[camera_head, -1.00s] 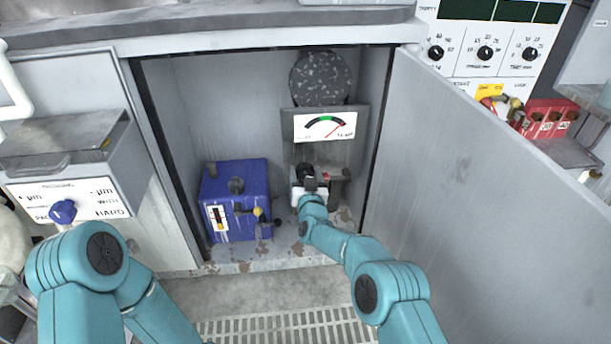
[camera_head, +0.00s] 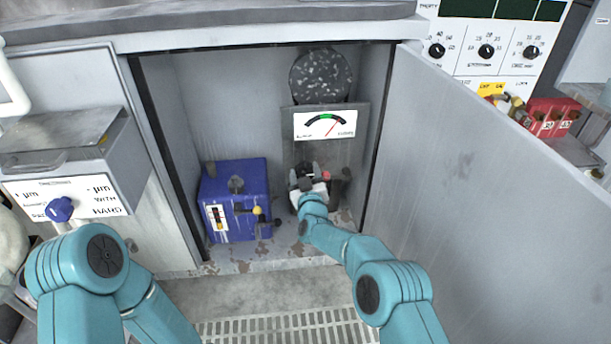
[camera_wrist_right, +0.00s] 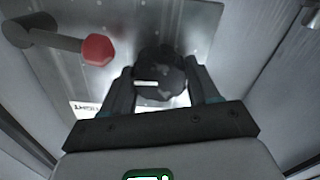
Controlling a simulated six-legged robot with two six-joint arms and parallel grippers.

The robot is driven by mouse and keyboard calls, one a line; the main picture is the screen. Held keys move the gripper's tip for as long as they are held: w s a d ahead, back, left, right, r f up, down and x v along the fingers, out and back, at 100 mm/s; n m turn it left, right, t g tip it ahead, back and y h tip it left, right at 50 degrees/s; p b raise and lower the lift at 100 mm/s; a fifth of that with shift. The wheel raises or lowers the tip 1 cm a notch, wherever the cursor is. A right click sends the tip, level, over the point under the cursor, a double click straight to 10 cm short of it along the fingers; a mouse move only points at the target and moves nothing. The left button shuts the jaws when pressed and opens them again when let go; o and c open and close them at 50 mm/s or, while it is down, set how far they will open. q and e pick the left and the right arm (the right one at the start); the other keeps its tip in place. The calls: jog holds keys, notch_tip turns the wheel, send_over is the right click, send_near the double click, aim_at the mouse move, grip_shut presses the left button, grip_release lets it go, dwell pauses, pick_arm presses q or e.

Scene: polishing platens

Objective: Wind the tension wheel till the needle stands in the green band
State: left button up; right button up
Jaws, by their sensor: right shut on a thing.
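The tension wheel (camera_wrist_right: 160,78) is a dark lobed knob with a white mark, low on a metal plate inside the open cabinet. My right gripper (camera_head: 309,178) is shut on it, with one finger on each side in the right wrist view. In the head view my gripper mostly hides the wheel. Above it is a white gauge (camera_head: 312,132) with a dark arc and a short green band (camera_head: 325,117) near the top. The red needle (camera_head: 331,128) leans right and stands to the right of the green band. My left gripper is out of view.
A lever with a red knob (camera_wrist_right: 97,49) sits beside the wheel. A blue box (camera_head: 232,190) with small handles stands to the left on the cabinet floor. A dark speckled disc (camera_head: 320,76) is above the gauge. The open cabinet door (camera_head: 480,170) bounds the right side.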

jog(key=shift+r+n, duration=0.1)
jog(key=shift+n, duration=1.6)
jog(key=shift+a, duration=0.1)
jog(key=o, duration=0.7)
jog(key=shift+s, duration=0.1)
